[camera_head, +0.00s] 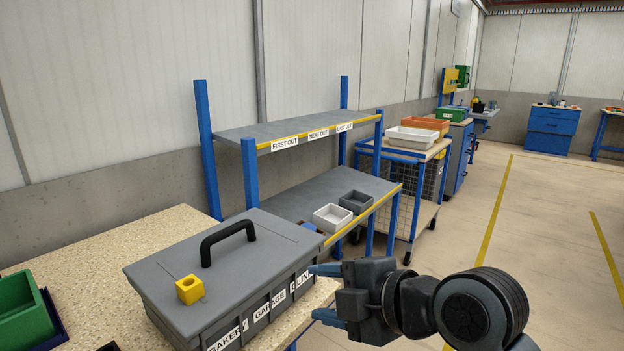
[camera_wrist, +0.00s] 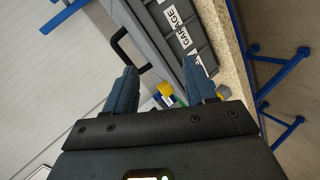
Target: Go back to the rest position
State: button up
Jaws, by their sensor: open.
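My gripper (camera_head: 326,293) is open and empty, to the right of a grey lidded box and apart from it in the head view. Its two blue fingers stand apart in the wrist view (camera_wrist: 165,82), with nothing held between them. The grey box (camera_head: 160,275) has a black handle (camera_head: 228,240) on its lid and labels on its front, the readable ones being "BAKERY" and "GARAGE". A yellow block (camera_head: 189,289) with a hole in its top sits on the lid.
The box stands on a speckled worktop (camera_head: 125,232), with a green bin (camera_head: 22,308) at its left. Behind is a blue-framed rack (camera_head: 240,135) with a white tray (camera_head: 332,217) and a grey tray (camera_head: 356,201). A blue cart (camera_head: 402,153) stands beyond. The floor at right is clear.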

jog(key=s+d+f+m+t+h, duration=0.2)
jog(key=s+d+f+m+h, duration=0.15)
jog(key=s+f+m, duration=0.45)
jog(key=s+d+f+m+t+h, duration=0.25)
jog(key=s+d+f+m, duration=0.25)
jog(key=s+f+m, duration=0.3)
jog(key=s+d+r+m+h, duration=0.1)
jog(key=s+d+r+m, duration=0.1)
jog(key=s, duration=0.6)
jog(key=s+d+r+m+t+h, duration=0.1)
jog(key=s+d+r+m, duration=0.1)
jog(key=s+d, duration=0.3)
jog(key=s+d+r+m+h, duration=0.1)
jog(key=s+d+r+m, duration=0.1)
jog(key=s, duration=1)
jog(key=shift+d+r+m+t, duration=0.35)
jog(key=shift+d+m, duration=0.35)
jog(key=shift+d, duration=0.2)
